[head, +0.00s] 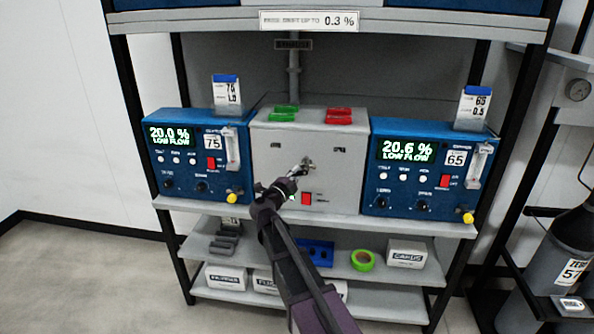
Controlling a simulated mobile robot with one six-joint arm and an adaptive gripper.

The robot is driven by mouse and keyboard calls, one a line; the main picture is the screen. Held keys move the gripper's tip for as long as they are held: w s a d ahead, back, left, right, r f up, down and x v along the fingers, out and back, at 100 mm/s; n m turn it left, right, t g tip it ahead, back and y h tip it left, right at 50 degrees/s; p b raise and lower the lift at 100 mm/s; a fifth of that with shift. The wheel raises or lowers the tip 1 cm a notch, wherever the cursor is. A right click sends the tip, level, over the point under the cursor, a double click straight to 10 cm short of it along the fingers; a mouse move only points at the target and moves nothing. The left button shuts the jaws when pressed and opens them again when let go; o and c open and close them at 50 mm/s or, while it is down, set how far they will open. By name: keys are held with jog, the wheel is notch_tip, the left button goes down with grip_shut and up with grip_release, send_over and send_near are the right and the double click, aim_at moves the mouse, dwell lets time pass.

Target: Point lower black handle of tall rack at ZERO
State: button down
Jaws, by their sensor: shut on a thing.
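The tall rack (172,203) holds a grey panel box (275,180) on its middle shelf, between two blue analysers. My arm reaches up from the bottom of the head view, and my gripper (305,166) is at the middle of the box's front face. It is shut on what appears to be the lower black handle there. The handle is almost wholly hidden by my gripper, so I cannot tell which way it points. Two small dark labels sit on the panel above my gripper, too small to read.
The left analyser (190,190) reads 20.0 % LOW FLOW and the right one (400,188) 20.6 % LOW FLOW. Green blocks (285,113) and red blocks (339,116) lie on the box. A lower shelf holds green tape (363,260). A grey cylinder (535,280) stands at right.

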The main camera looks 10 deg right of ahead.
jog(key=shift+w+a+r+m+g+y+p, duration=0.1)
jog(key=shift+r+m+g+y+p, duration=0.15)
jog(key=shift+m+p, duration=0.5)
jog(key=shift+a+r+m+g+y+p, duration=0.15)
jog(key=shift+r+m+g+p, duration=0.25)
jog(key=shift+m, duration=0.55)
jog(key=shift+d+f, duration=0.1)
jog(key=shift+f, duration=0.05)
jog(key=c, duration=0.6)
grip_release()
jog(key=v, duration=1.2)
jog(key=shift+f, duration=0.1)
